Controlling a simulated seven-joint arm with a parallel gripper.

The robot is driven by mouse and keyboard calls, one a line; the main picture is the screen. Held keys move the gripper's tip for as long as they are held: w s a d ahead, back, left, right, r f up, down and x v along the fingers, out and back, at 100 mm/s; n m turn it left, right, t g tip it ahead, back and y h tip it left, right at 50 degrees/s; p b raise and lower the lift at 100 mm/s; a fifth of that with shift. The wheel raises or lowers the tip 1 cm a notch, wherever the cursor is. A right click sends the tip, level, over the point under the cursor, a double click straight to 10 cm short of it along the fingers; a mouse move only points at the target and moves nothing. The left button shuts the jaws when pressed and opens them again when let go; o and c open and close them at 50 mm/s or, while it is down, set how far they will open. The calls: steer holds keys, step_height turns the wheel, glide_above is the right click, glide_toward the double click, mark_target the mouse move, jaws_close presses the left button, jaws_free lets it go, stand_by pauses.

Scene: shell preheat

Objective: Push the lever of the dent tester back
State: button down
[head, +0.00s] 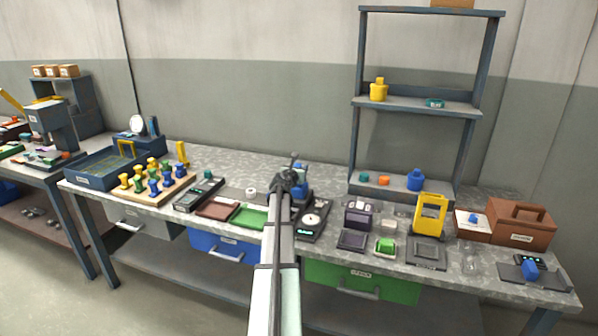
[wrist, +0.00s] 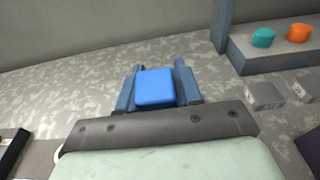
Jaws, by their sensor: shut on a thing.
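My gripper (head: 289,180) is over the middle of the bench, seen from behind along my forearm. In the wrist view a blue block-like piece (wrist: 155,88) sits between two blue-grey uprights, just beyond the dark bar with screws. I take it as the handle of the dent tester's lever, and my gripper is shut on it. In the head view a blue piece (head: 302,175) shows just right of my gripper. My gripper and arm hide most of the tester's body, so the lever's tilt cannot be told.
A black plate with a round dial (head: 312,219) lies close right of my arm. A green mat (head: 251,217) lies left of it. A grey shelf (head: 400,194) with small coloured pieces stands behind right. A dark box device (head: 358,214) and yellow frame (head: 431,213) stand farther right.

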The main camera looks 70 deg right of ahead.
steer(key=shift+d+f+y, duration=0.3)
steer(key=shift+d+y, duration=0.5)
steer(key=shift+y, duration=0.35)
steer(key=shift+d+f+y, duration=0.25)
steer(key=shift+d+y, duration=0.55)
steer(key=shift+y, duration=0.3)
steer(key=shift+d+f+y, duration=0.3)
steer(key=shift+d+y, duration=0.5)
steer(key=shift+y, duration=0.35)
steer(key=c, duration=0.8)
jaws_free()
steer(key=shift+c, duration=0.2)
steer(key=v, duration=1.3)
steer(key=shift+a+r, duration=0.2)
steer(key=shift+r, duration=0.15)
